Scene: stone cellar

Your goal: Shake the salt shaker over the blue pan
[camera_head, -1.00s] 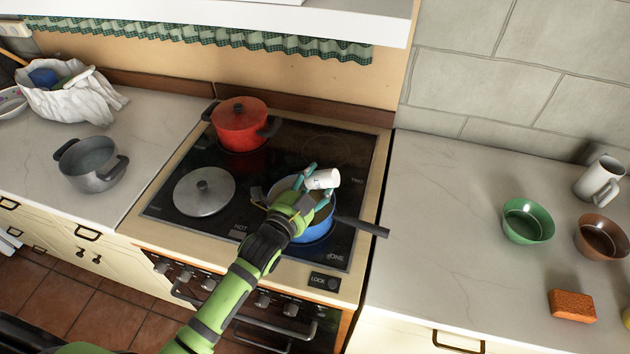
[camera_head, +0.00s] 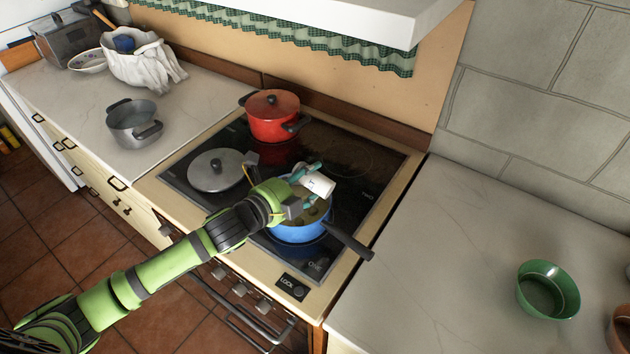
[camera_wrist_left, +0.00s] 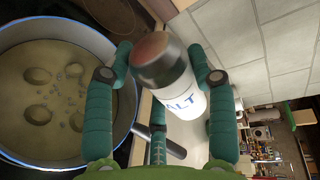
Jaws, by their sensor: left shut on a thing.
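My left gripper (camera_head: 304,184) is shut on the white salt shaker (camera_head: 319,186) over the blue pan (camera_head: 299,233) on the stove. In the left wrist view the salt shaker (camera_wrist_left: 185,88) lies tilted between the teal fingers (camera_wrist_left: 165,85), its dark, brownish cap toward the top and the letters "ALT" showing. The blue pan (camera_wrist_left: 112,45) is beside it at the left, holding a yellowish liquid with several round pieces and small bits. The pan's dark handle points to the lower right in the head view. My right gripper is not in view.
A red pot (camera_head: 273,117) stands at the back of the stove (camera_head: 348,200), and a grey lid (camera_head: 215,171) lies at its left. A grey pot (camera_head: 134,123) is on the left counter. A green bowl (camera_head: 547,290) stands on the mostly clear right counter (camera_head: 450,250).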

